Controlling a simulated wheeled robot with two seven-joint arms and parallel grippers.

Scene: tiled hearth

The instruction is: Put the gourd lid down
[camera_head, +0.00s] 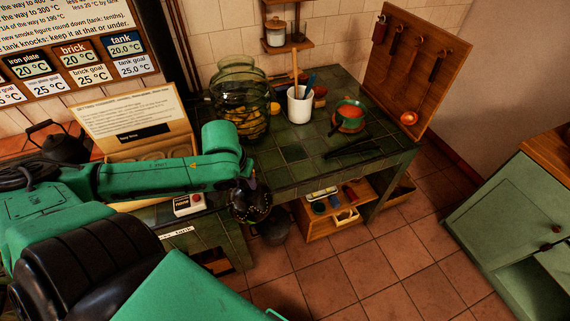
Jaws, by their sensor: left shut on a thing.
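My left arm reaches in from the left, and its dark gripper (250,190) hangs in front of the tiled counter's left front edge. It is shut on a dark, rounded piece with small light spots, the gourd lid (251,212), and holds it in the air beside the counter. The fingers and the dim light hide much of the lid. The green-tiled counter (289,155) is behind and to the right of the gripper. My right gripper is not in view.
The counter's front middle is bare. Below are a wooden drawer box (320,226) and a dark bucket (272,231). A box with a red button (188,204) sits left.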

